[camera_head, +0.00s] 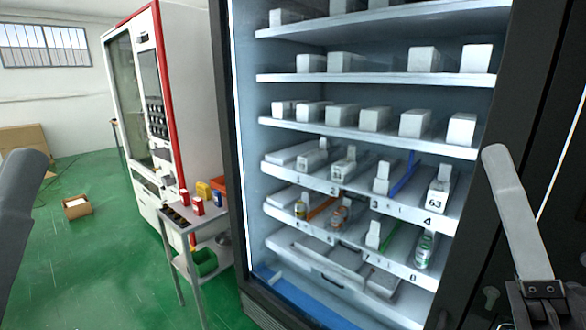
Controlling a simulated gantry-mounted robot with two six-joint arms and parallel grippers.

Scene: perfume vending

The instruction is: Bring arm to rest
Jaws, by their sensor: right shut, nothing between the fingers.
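My right arm (515,210) hangs at the right edge, in front of the dark frame of the vending machine (360,130). My right gripper (541,290) is a dark shape at the bottom right corner, partly cut off by the picture edge. It is shut and holds nothing. It is apart from the shelves and their goods. A grey part of my left arm (18,205) shows at the left edge; the left gripper is out of view.
The open machine holds white boxes on several shelves, with bottles on numbered lower shelves. A small metal table (188,216) with coloured boxes stands left of it. A red and white machine (170,110) is behind. A cardboard box (77,208) lies on the open green floor.

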